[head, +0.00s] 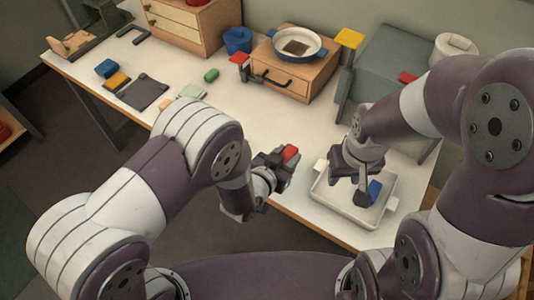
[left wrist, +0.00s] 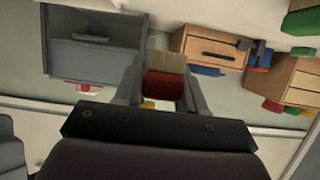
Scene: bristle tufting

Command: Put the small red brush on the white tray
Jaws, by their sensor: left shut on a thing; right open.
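My left gripper (head: 282,166) is shut on the small red brush (head: 290,152), holding it in the air in front of the table's near edge, left of the tray. In the left wrist view the red brush (left wrist: 164,86) sits between the fingers (left wrist: 163,90), with its tan bristles pointing up the picture. The white tray (head: 325,193) lies at the near right of the table. My right gripper (head: 361,185) is open above the tray, close to a blue block-like thing (head: 375,188) in it. The right arm hides part of the tray.
A wooden drawer box (head: 294,72) bearing a blue-rimmed pan (head: 297,43) stands behind. A grey box (head: 385,62) stands at the back right. A dark grey mat (head: 143,93) and a green piece (head: 211,75) lie further left. The table's near middle is mostly clear.

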